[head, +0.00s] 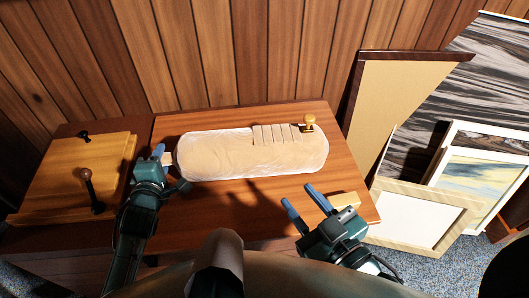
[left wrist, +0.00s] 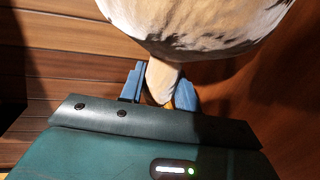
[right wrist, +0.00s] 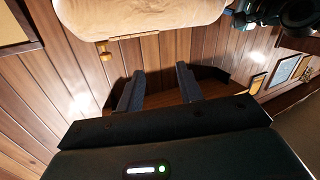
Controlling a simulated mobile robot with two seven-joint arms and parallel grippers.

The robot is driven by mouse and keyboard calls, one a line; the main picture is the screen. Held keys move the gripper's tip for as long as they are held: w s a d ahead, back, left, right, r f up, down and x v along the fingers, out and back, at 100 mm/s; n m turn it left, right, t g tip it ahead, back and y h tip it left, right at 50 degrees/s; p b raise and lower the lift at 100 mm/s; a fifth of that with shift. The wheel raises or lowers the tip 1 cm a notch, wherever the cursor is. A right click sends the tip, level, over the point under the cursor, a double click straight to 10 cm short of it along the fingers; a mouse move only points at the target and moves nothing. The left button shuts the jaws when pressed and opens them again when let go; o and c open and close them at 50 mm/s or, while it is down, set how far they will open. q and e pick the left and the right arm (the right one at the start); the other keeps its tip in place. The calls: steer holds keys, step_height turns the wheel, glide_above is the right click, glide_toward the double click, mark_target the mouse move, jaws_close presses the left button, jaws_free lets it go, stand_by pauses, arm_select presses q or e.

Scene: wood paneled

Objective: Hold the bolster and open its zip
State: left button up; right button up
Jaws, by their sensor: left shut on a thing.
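The pale cream bolster (head: 220,158) lies lengthwise on the wooden table; its end also shows in the left wrist view (left wrist: 195,20) and its side in the right wrist view (right wrist: 150,12). A row of pale segments (head: 277,135), seemingly the zip, runs along its far right edge. A golden pull (head: 309,122) stands at the right end of this row; it seems to show in the right wrist view too (right wrist: 104,51). My left gripper (head: 167,158) is shut on a pale tab (left wrist: 160,80) at the bolster's left end. My right gripper (head: 303,198) is open and empty, in front of the bolster's right half.
The reddish table (head: 240,200) has bare room in front of the bolster. A wooden panel with dark knobs (head: 65,170) is at left. Leaning frames (head: 420,215) stand at right, and a plank wall (head: 250,55) rises behind.

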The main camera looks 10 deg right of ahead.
steer(key=shift+c, duration=0.6)
steer(key=shift+w+d+r+n, duration=0.15)
steer(key=shift+w+d+n, duration=0.05)
steer(key=shift+d+n, duration=0.15)
steer(key=shift+c, duration=0.8)
steer(key=w+d+r+n, duration=0.1)
steer(key=n, duration=0.2)
steer(key=w+d+r+n+t, duration=0.1)
steer(key=d+n, duration=0.1)
steer(key=n, duration=0.1)
steer(key=w+d+r+n+t+y, duration=0.1)
steer(key=d+r+n, duration=0.1)
steer(key=n, duration=0.1)
steer(key=shift+d, duration=0.25)
steer(key=c, duration=0.4)
steer(key=d+r+n+y, duration=0.1)
steer(key=n, duration=0.2)
steer(key=d+n+y, duration=0.1)
steer(key=n, duration=0.3)
steer(key=w+d+r+n+y, duration=0.1)
steer(key=n, duration=0.3)
steer(key=shift+w+d+r+n+g+y, duration=0.1)
steer(key=shift+d+r+n+g+y, duration=0.05)
steer(key=shift+r+n+g+y, duration=0.2)
jaws_close()
steer(key=w+d+f+n+g, duration=0.2)
steer(key=d+n+g, duration=0.4)
steer(key=n, duration=1.1)
steer(key=shift+d, duration=1.4)
